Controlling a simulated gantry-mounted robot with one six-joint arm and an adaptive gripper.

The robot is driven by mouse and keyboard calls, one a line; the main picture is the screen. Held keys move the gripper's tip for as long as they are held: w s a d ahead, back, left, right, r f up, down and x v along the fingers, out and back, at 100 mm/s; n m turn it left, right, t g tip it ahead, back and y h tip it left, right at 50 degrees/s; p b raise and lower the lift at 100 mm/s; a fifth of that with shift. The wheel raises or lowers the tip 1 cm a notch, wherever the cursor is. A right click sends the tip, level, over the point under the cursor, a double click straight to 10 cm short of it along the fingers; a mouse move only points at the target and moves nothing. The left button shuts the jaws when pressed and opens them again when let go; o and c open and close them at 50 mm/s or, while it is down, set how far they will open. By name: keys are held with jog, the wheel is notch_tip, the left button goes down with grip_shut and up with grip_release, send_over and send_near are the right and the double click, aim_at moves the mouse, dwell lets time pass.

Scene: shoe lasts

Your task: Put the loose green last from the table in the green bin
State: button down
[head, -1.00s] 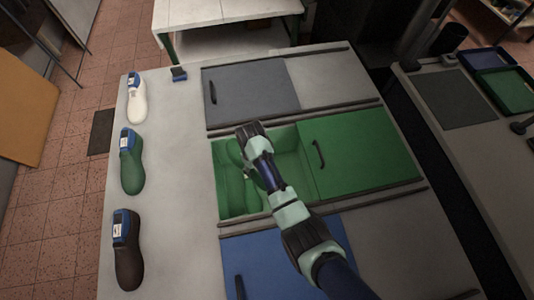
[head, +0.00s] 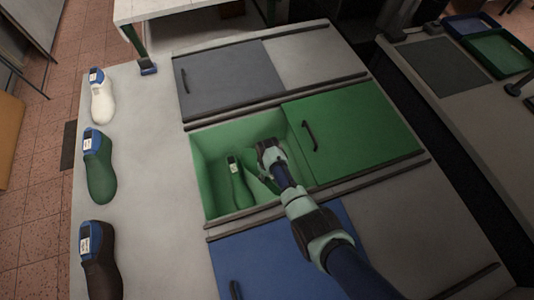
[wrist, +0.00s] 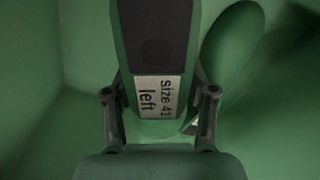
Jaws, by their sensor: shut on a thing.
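My gripper (head: 270,160) reaches down into the open part of the green bin (head: 208,152), near the edge of its sliding green lid. It is shut on a green last (wrist: 121,62), which in the wrist view lies between the fingers with a label reading "size 41 left". In the head view this last is mostly hidden by the gripper. A second green last (head: 240,190) lies in the bin to its left, and a green shape (wrist: 232,50) beside the held one shows in the wrist view. Another green last (head: 100,175) lies on the table at the left.
A white last (head: 102,103) and a black last (head: 103,270) lie on the table beside the green one. A grey lid (head: 230,80) and a blue lid (head: 265,255) flank the green bin. The green lid (head: 355,130) covers the bin's right part.

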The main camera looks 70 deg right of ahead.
notch_tip(320, 180, down, 9)
jog(key=b, duration=0.4)
jog(key=shift+r+b, duration=0.1)
jog(key=shift+b, duration=0.3)
jog(key=shift+c, duration=1.8)
grip_release()
notch_tip(320, 180, up, 12)
jog(key=p, duration=0.7)
jog(key=shift+p, duration=0.35)
